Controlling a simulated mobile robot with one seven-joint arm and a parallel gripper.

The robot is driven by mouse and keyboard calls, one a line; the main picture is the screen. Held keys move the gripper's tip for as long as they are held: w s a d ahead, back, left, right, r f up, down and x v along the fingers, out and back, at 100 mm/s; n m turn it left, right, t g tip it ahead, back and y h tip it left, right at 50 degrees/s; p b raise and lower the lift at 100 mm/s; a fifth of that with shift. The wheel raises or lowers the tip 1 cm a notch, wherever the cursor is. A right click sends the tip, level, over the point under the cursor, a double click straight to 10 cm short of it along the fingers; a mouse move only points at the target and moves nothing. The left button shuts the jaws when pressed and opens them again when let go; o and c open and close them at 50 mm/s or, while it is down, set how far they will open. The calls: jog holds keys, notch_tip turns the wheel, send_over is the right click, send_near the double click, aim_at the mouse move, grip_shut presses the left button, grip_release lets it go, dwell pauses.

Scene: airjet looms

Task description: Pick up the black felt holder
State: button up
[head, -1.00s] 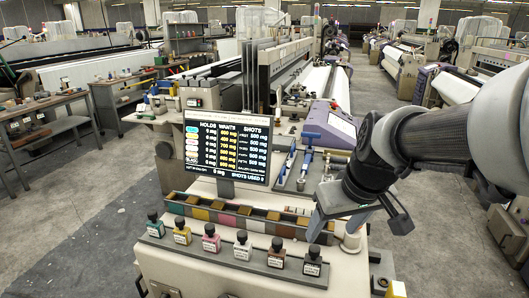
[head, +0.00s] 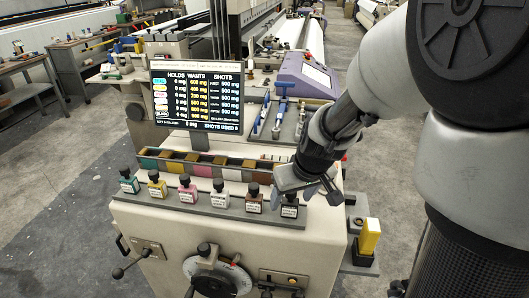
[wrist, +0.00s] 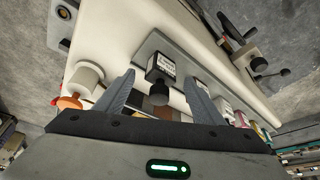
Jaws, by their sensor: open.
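The black holder (head: 289,211), a small dark bottle-shaped piece with a white label, stands at the right end of a row on a grey strip (head: 180,204). My gripper (head: 305,194) is just above and behind it in the head view, partly covering its top. In the wrist view the black holder (wrist: 160,68) shows between the two spread fingers of my gripper (wrist: 160,82), its dark knob pointing toward the palm. The jaws are open and hold nothing. I cannot tell whether a finger touches it.
Brown (head: 253,199), white (head: 220,193), pink and other holders stand close to its left. Behind them lie a compartment tray (head: 165,170) and a screen (head: 197,95). A yellow block (head: 370,235) stands to the right. Below are a dial (head: 215,275) and levers.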

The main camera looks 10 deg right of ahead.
jog(key=shift+x, duration=1.05)
jog(key=shift+c, duration=0.3)
jog(key=c, duration=1.2)
jog(key=shift+o, duration=0.2)
jog(key=shift+r, duration=0.15)
